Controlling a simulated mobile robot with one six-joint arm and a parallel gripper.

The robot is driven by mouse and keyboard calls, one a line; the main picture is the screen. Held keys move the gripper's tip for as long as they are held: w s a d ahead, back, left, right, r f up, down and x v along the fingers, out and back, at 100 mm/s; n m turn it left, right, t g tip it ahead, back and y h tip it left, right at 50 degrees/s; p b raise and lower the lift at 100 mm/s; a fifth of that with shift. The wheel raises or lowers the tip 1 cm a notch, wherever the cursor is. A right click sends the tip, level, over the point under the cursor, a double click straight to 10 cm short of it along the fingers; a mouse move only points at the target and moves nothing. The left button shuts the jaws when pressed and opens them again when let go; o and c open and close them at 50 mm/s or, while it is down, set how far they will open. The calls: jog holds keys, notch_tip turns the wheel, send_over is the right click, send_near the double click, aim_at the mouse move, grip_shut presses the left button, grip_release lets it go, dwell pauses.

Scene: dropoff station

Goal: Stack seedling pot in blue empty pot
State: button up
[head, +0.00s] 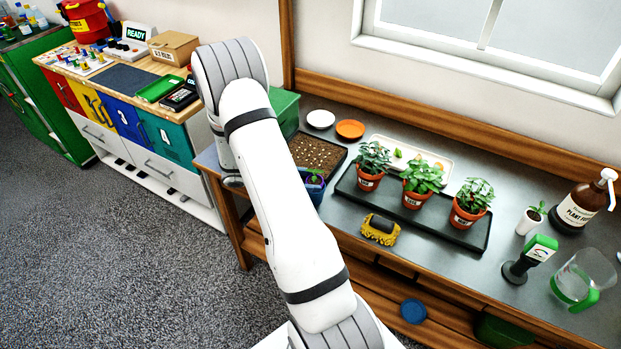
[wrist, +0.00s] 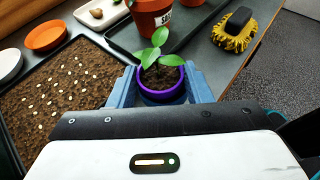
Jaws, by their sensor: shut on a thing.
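The seedling pot (wrist: 161,95) has a purple rim, dark soil and a small green-leaved seedling. In the wrist view my gripper (wrist: 161,80) is shut on it, with one blue finger on each side. In the head view the seedling and purple rim (head: 313,180) show just right of my arm, near the bench's front edge. Dark blue shows directly below the rim there; I cannot tell whether this is the blue empty pot or my fingers. No separate blue empty pot is clear in either view. My arm hides most of the gripper in the head view.
A seed tray (wrist: 70,88) lies left of the seedling pot in the wrist view. A black tray (head: 440,223) holds three potted plants to the right. A yellow brush (head: 381,230) lies in front of it. White and orange dishes (head: 350,130) are behind.

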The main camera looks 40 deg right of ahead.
jog(key=o, duration=1)
jog(key=shift+f, duration=0.1)
jog(key=shift+r+p, duration=0.35)
jog(key=b+v, duration=0.3)
jog(key=v, duration=0.8)
jog(key=s+a+r+m+t+y, duration=0.3)
jog(key=s+a+r+m+y, duration=0.1)
jog(key=s+a+r, duration=0.1)
jog(key=s+a+r+m+t+y, duration=0.3)
jog(key=s+a+r+m+y, duration=0.1)
jog(key=s, duration=0.3)
jog(key=s+a+r+m+t+y, duration=0.2)
jog(key=s+a+r+m+y, duration=0.2)
jog(key=s+a+r+m, duration=0.1)
jog(key=shift+s+a+r+t, duration=0.4)
jog(key=shift+s+a+r, duration=0.5)
jog(key=shift+s+r, duration=0.1)
